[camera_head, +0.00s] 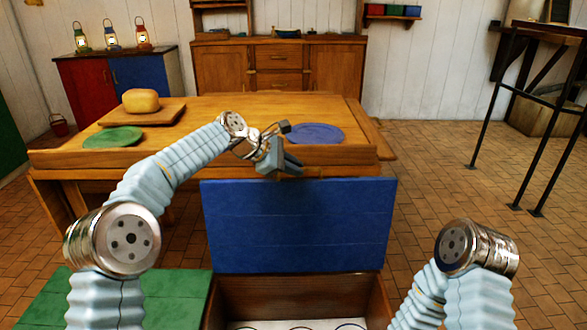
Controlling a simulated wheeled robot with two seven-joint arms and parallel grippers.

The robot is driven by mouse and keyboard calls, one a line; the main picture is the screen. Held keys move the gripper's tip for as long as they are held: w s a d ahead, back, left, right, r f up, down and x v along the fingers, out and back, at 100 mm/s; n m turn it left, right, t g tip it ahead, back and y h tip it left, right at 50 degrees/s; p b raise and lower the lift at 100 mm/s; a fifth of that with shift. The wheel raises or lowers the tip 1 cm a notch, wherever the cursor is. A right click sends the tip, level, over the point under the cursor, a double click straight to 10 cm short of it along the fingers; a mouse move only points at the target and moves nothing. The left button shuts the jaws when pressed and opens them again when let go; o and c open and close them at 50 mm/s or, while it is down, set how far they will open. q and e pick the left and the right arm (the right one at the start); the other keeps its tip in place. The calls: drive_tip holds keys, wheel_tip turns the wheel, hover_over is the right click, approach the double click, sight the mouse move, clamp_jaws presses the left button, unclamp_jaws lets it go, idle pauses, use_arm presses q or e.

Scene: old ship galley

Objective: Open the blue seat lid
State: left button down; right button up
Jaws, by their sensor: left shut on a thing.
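The blue seat lid (298,225) stands raised, about upright, in the middle of the head view. Below it the wooden seat box (300,292) is open, and its pale floor shows curved rims of things that I cannot make out. The exact grip is small and partly hidden by the gripper itself. My right arm comes in at the lower right, but its gripper is outside the view.
A green seat lid (170,300) lies flat left of the open box. Behind the blue lid stands a wooden table (215,122) with a bread loaf (141,100) on a board, a green plate (114,137) and a blue plate (315,133).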

use_arm(q)
drive_tip(key=shift+w+f, duration=0.1)
drive_tip(key=shift+f, duration=0.35)
drive_tip(key=c, duration=1.2)
unclamp_jaws()
drive_tip(key=shift+o, duration=0.2)
drive_tip(key=shift+r, duration=0.1)
drive_tip(key=shift+r, duration=0.1)
drive_tip(key=shift+a+r, duration=0.2)
drive_tip(key=v, duration=1.3)
drive_tip(key=shift+w+a, duration=0.1)
drive_tip(key=shift+a, duration=0.05)
